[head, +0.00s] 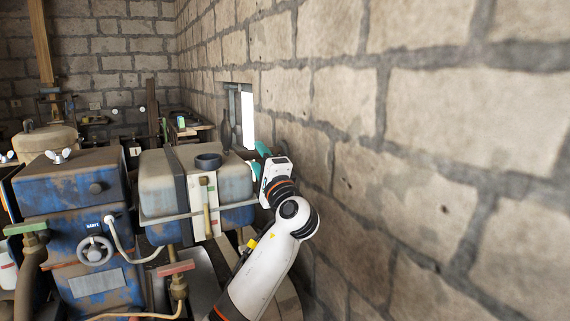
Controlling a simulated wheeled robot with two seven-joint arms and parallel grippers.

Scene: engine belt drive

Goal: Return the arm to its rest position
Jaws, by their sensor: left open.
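My left arm rises from the bottom of the head view, and its left gripper (258,160) has teal fingers. The fingers stand apart, with nothing visible between them. They are at the right end of a worn grey tank (221,179); I cannot tell whether they touch it. The blue, rusty engine housing (72,195) stands at the left, with a "start" label and a round handwheel (95,250). My arm hides part of the machine behind it. I cannot make out a belt. My right gripper is out of view.
A stone wall (440,150) fills the right side, close to my arm. A small window opening (247,118) lies behind the gripper. A cluttered bench (185,125) stands farther back.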

